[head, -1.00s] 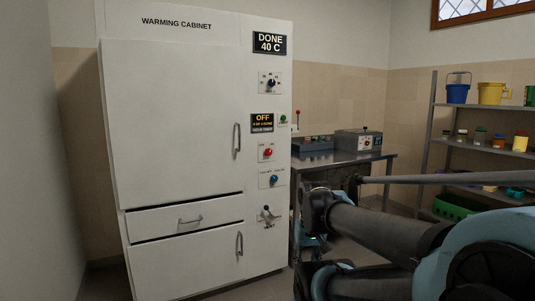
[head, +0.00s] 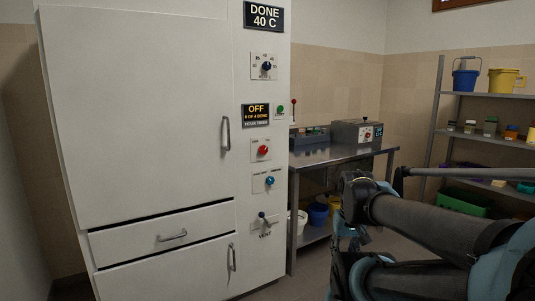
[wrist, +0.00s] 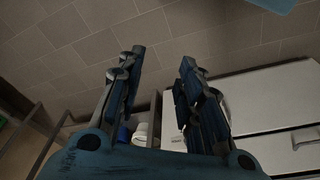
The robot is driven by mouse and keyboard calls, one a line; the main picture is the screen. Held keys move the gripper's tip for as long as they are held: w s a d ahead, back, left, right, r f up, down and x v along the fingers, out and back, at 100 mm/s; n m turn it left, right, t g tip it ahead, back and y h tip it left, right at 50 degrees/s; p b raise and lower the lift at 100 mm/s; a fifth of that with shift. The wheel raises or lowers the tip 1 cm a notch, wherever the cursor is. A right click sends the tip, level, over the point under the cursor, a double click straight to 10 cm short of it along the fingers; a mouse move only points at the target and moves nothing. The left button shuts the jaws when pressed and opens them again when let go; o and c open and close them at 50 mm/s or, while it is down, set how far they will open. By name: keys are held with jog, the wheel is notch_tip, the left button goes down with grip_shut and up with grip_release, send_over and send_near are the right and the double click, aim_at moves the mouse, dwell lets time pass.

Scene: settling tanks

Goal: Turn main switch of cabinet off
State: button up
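The white warming cabinet (head: 135,120) fills the left of the head view, its doors and drawer shut. Its right strip carries a dark knob (head: 266,67), a green button (head: 280,110), a red knob (head: 263,150), a blue knob (head: 270,181) and a vent lever (head: 264,218). Small labels are unreadable, so I cannot tell which one is the main switch. One display (head: 264,16) reads DONE 40 C; another (head: 256,115) reads OFF. My gripper (wrist: 162,62) is open and empty in the wrist view, apart from the cabinet, which shows there at right (wrist: 265,100).
A metal table (head: 340,155) with two devices stands right of the cabinet, with blue (head: 318,214) and white buckets below. A shelf (head: 490,95) with buckets and jars stands at right. Floor shows between cabinet and my arm.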

aim_at(264, 150)
jog(key=shift+o, duration=2.8)
jog(key=shift+w+a+r, duration=0.1)
jog(key=shift+a+r, duration=0.4)
jog(key=shift+a, duration=0.1)
jog(key=w+a+r+m+t+y, duration=0.3)
jog(key=w+a+r+m, duration=0.3)
jog(key=w, duration=0.4)
jog(key=w+a+r+m+t+y, duration=0.35)
jog(key=w+a+m, duration=0.3)
jog(key=w, duration=0.35)
jog(key=w+a+r+m+t+y, duration=0.3)
jog(key=w+a+r+m+y, duration=0.25)
jog(key=w, duration=0.45)
jog(key=w+a+m+t, duration=0.1)
jog(key=w+a+m, duration=0.1)
jog(key=w, duration=0.5)
jog(key=w+a+r+m+t+h, duration=0.1)
jog(key=w+a+m, duration=0.2)
jog(key=w+m, duration=0.2)
jog(key=w+a+r+m+t+h, duration=0.1)
jog(key=w+a+m, duration=0.2)
jog(key=w, duration=0.6)
jog(key=shift+w+a+m, duration=0.15)
jog(key=shift+w+m, duration=0.15)
jog(key=shift+w, duration=0.05)
